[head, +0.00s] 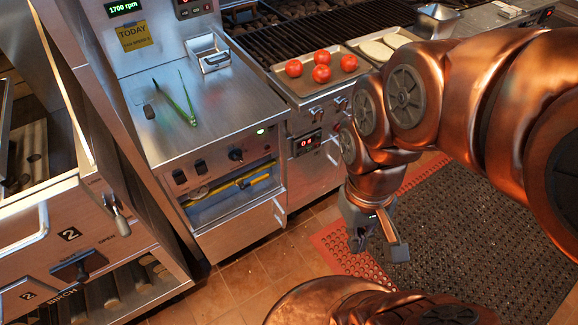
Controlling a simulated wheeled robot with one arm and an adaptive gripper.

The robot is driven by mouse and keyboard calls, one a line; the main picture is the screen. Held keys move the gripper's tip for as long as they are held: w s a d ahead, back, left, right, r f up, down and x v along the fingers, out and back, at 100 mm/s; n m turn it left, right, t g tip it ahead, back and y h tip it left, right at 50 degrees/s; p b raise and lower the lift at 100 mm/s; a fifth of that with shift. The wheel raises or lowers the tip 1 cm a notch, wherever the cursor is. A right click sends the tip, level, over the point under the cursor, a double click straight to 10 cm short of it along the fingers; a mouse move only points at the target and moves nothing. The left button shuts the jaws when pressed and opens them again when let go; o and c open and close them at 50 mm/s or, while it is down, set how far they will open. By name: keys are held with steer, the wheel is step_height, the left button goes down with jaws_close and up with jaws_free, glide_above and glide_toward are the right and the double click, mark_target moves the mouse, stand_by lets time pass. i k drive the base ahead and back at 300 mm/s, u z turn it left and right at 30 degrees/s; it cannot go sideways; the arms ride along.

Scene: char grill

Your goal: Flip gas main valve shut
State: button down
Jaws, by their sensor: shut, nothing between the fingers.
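A yellow gas pipe (226,187) runs inside an open, shallow compartment (215,208) low in the front of the steel cabinet. A yellow part (258,178) at the pipe's right end looks like a valve lever, lying roughly along the pipe, but it is too small to be sure of its position. A round gauge-like piece shows at the pipe's left end. My gripper (378,247) hangs to the right of and lower in the picture than the compartment, over the floor mat's edge. It is shut and empty, and touches nothing that I can see.
Green tongs (178,105) lie on the counter; a tray (303,82) of tomatoes is at the grill. Open floor (250,270) lies before the cabinet.

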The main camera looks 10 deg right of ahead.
mark_target(255, 182)
steer(key=z, duration=0.05)
steer(key=k, duration=0.65)
steer(key=u, duration=1.35)
steer(key=i, duration=0.45)
steer(key=z, duration=0.05)
